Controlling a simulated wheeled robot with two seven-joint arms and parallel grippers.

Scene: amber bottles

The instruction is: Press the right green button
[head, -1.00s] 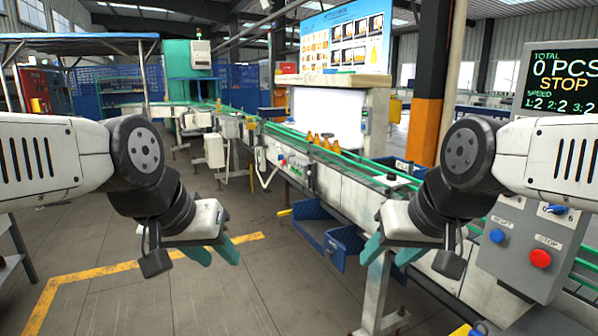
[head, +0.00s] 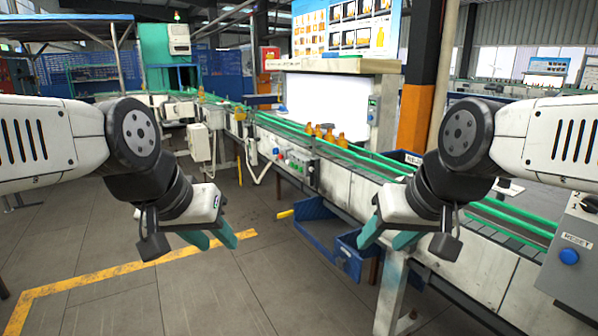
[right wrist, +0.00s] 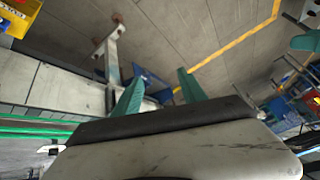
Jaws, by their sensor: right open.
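A small control box (head: 298,163) with several coloured buttons is on the near side of the conveyor (head: 340,182). The buttons are too small to make out a right green one for certain. A grey panel (head: 574,248) at the right edge shows a blue button labelled RESET; the panel is cut off by the frame. My left gripper (head: 212,237) is open and empty over the floor. My right gripper (head: 387,238) is open and empty in front of the conveyor, apart from the buttons; its parted teal fingers also show in the right wrist view (right wrist: 158,90).
Several amber bottles (head: 325,134) stand on the conveyor. Blue bins (head: 318,225) sit under it, beside a white support leg (head: 392,290). A black and orange column (head: 416,112) rises behind. The floor (head: 210,295) in front is clear, with a yellow line (head: 120,272).

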